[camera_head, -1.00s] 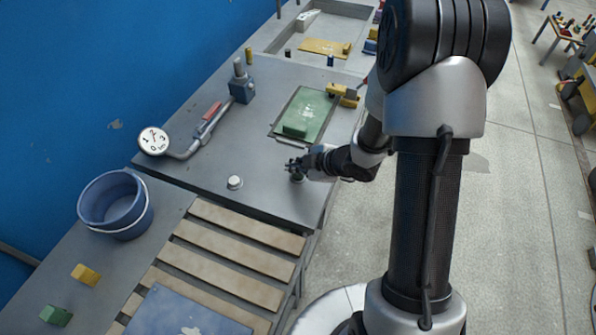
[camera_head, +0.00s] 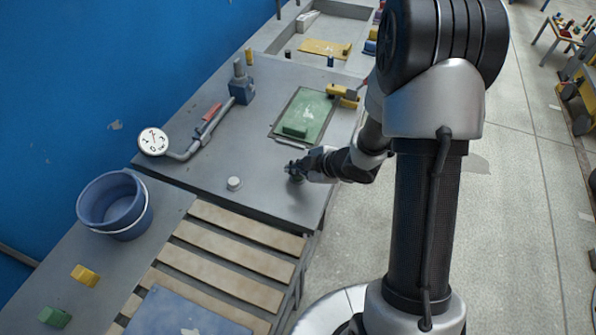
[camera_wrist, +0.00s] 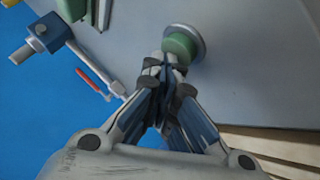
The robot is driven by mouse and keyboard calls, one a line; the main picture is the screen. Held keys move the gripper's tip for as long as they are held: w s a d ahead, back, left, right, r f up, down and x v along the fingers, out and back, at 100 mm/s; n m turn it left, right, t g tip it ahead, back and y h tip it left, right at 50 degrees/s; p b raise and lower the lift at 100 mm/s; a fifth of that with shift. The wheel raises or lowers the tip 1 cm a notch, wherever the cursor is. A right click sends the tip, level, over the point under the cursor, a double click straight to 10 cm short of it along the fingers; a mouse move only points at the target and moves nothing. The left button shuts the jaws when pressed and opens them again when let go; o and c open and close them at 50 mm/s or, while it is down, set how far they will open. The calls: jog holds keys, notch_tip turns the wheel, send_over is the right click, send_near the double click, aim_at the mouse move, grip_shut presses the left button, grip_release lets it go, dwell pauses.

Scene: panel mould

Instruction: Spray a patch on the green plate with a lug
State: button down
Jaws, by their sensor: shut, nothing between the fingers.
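The green plate (camera_head: 316,108) lies in a dark-edged frame on the grey bench, with a raised green lug (camera_head: 295,131) at its near end. Small pale marks show on its surface. My gripper (camera_head: 294,167) is near the bench's right edge, on the near side of the plate and apart from it. In the wrist view its fingers (camera_wrist: 167,70) are shut and empty. A round green button with a grey rim (camera_wrist: 182,43) lies just beyond the fingertips. I cannot tell whether they touch it. In the head view my gripper partly hides this button.
A white dial (camera_head: 153,141) and a pipe with a red handle (camera_head: 212,112) lie left of the plate. A pale round knob (camera_head: 234,183) stands left of my gripper. A yellow block (camera_head: 343,92) is by the plate's far right corner. A blue bucket (camera_head: 115,205) stands front left.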

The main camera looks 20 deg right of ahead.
jog(key=shift+r, duration=0.25)
notch_tip(320, 180, up, 6)
jog(key=p, duration=0.5)
jog(key=shift+p, duration=0.4)
dwell(0.5)
notch_tip(320, 180, up, 9)
jog(key=m+t+h, duration=0.1)
jog(key=m+h, duration=0.3)
send_over(297, 176)
jog(key=d, duration=0.5)
jog(key=s+d+r+m+h, duration=0.3)
jog(key=s+r+m, duration=0.25)
jog(key=r, duration=0.35)
jog(key=s+a+r+m+g, duration=0.2)
jog(key=s+a+m, duration=0.1)
jog(key=s, duration=0.8)
jog(key=s+a+r+m+g+y, duration=0.1)
jog(key=s+a+r+m, duration=0.2)
jog(key=s, duration=0.7)
jog(key=shift+s+a+r+m+g+y, duration=0.3)
jog(key=shift+s+a+m+g, duration=0.1)
jog(key=shift+a, duration=0.35)
